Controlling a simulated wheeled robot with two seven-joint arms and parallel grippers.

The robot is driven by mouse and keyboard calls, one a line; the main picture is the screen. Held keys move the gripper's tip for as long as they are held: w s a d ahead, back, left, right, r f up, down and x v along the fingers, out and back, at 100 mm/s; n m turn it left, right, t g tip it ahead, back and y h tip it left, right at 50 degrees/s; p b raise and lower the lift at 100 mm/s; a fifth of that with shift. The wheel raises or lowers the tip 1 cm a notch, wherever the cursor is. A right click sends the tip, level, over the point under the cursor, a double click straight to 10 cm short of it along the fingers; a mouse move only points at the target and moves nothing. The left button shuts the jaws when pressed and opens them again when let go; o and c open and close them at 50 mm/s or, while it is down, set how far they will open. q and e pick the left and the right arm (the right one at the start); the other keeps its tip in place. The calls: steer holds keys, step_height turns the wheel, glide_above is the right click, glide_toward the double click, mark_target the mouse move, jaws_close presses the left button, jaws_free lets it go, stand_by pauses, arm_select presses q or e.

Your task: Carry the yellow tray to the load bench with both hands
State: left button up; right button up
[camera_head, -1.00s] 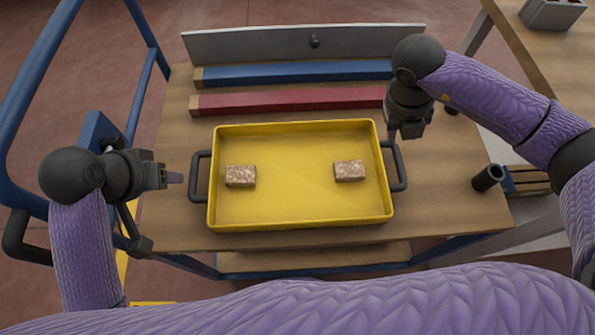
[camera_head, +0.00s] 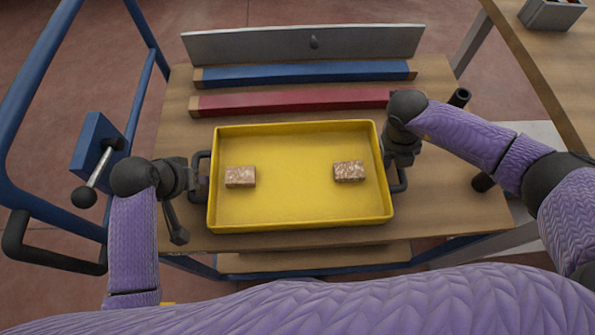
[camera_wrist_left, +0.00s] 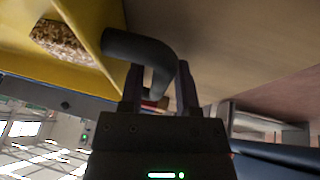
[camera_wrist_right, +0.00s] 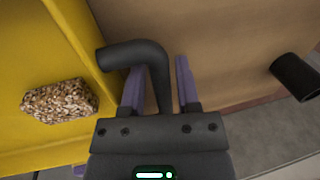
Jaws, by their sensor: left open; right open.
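The yellow tray (camera_head: 300,210) lies flat on a wooden table, with two speckled brown blocks in it, one at the left (camera_head: 240,177) and one at the right (camera_head: 349,171). It has a dark handle at each short end. My left gripper (camera_head: 197,183) is at the left handle; in the left wrist view its open fingers (camera_wrist_left: 160,88) stand on either side of the handle (camera_wrist_left: 145,47). My right gripper (camera_head: 397,162) is at the right handle; in the right wrist view its open fingers (camera_wrist_right: 160,85) straddle the handle (camera_wrist_right: 140,55).
Behind the tray lie a red bar (camera_head: 290,102), a blue bar (camera_head: 305,73) and a grey panel (camera_head: 300,43). A blue frame with a lever (camera_head: 97,170) stands at the left.

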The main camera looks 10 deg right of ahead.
arm_select(q)
jaws_close()
arm_select(e)
jaws_close()
arm_select(q)
steer(key=shift+r, duration=0.1)
arm_select(e)
steer(key=shift+r, duration=0.1)
stand_by(0.8)
